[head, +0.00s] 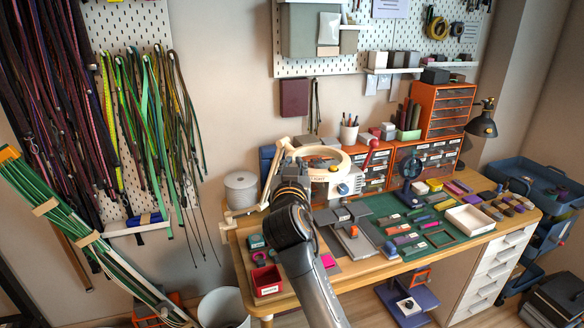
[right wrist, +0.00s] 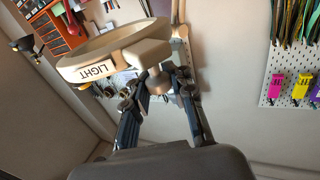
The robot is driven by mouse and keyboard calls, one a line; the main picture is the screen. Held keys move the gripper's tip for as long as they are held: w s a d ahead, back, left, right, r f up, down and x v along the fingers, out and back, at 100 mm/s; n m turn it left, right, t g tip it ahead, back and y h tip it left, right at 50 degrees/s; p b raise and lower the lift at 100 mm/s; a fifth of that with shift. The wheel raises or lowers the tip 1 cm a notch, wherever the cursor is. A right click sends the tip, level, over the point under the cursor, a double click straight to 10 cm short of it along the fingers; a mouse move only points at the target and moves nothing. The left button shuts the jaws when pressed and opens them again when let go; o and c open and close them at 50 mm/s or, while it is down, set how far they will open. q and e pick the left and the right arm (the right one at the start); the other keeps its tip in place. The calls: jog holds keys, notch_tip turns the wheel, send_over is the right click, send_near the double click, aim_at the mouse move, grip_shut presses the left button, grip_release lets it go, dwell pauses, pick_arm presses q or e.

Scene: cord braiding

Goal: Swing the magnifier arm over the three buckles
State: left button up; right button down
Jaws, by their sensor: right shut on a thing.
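The magnifier (head: 345,158) is a cream ring on a jointed cream arm (head: 271,172) at the table's left back. In the right wrist view its ring (right wrist: 105,50) bears a label reading LIGHT. My right gripper (head: 343,186) is at the near side of the ring, and in the wrist view (right wrist: 160,84) its two fingers close on the magnifier's handle (right wrist: 148,54). The ring is over the back left of the table, behind the grey plates (head: 335,214). Small pieces lie on the green mat (head: 440,240); I cannot tell which are the three buckles. My left gripper is out of view.
Orange drawer units (head: 441,110) stand along the back. A black round-headed stand (head: 411,170) is right of the ring. A white tray (head: 470,219) is on the right, a red bin (head: 266,281) at the front left. A cord spool (head: 241,189) stands on the left.

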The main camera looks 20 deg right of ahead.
jog(key=c, duration=1.3)
grip_release()
jog(key=shift+d+f, duration=0.1)
jog(key=shift+d, duration=0.05)
jog(key=shift+c, duration=0.2)
jog(key=shift+o, duration=1)
jog(key=shift+s, duration=0.15)
notch_tip(320, 180, up, 10)
jog(key=shift+r, duration=0.1)
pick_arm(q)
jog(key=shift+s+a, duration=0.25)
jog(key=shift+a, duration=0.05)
pick_arm(e)
jog(key=shift+d, duration=0.1)
